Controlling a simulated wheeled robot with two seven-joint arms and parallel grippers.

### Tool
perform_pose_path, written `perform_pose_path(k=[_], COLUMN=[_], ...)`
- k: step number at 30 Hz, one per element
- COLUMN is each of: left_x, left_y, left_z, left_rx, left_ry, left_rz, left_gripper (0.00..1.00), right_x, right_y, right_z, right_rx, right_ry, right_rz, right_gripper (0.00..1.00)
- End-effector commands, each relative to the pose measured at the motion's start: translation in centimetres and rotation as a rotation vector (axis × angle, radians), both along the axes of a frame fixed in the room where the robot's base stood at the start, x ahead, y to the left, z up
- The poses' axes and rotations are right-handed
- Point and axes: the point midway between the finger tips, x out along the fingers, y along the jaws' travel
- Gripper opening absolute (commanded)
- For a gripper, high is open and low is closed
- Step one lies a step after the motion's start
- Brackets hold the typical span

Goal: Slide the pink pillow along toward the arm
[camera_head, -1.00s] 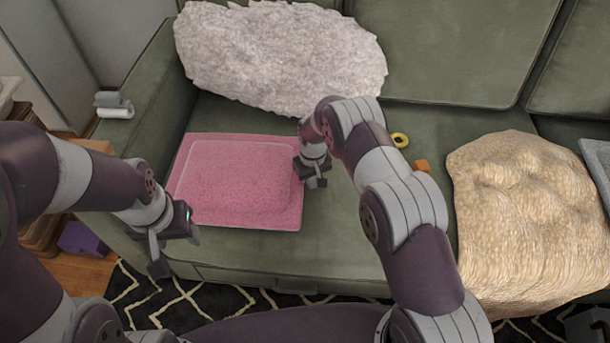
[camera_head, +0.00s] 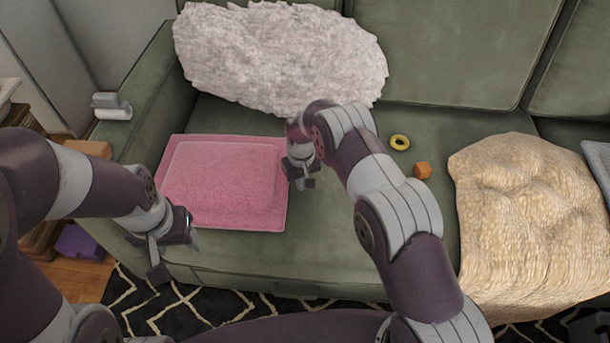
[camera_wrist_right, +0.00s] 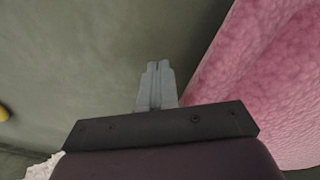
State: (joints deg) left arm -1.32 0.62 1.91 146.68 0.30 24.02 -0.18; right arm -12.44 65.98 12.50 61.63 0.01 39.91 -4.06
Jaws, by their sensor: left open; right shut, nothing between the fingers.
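The pink pillow (camera_head: 222,182) lies flat on the green sofa seat, close to the sofa's left arm (camera_head: 150,95). My right gripper (camera_head: 303,183) is shut and empty, low at the pillow's right edge. In the right wrist view its closed fingers (camera_wrist_right: 157,85) point at the seat, with the pink pillow (camera_wrist_right: 270,80) right beside them; I cannot tell whether they touch. My left gripper (camera_head: 178,258) is open and empty, in front of the pillow's near left corner, over the seat's front edge.
A shaggy white pillow (camera_head: 280,55) leans at the back. A grey-white object (camera_head: 112,106) rests on the sofa arm.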

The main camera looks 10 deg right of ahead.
Motion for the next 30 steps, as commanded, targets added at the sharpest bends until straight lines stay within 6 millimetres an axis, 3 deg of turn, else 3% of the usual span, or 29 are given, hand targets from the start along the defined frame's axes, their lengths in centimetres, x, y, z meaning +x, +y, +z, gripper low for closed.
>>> perform_pose_path(k=[7, 30], left_x=[0.0, 0.0], left_y=[0.0, 0.0], left_z=[1.3, 8.9], left_rx=[0.0, 0.0], left_ry=[0.0, 0.0], left_rz=[0.0, 0.0], left_gripper=[0.58, 0.58], right_x=[-0.3, -0.3], right_y=[-1.2, -1.2], right_z=[0.9, 11.5], right_rx=[0.0, 0.0], right_ry=[-0.001, -0.001], right_rz=[0.0, 0.0], right_gripper=[0.0, 0.0])
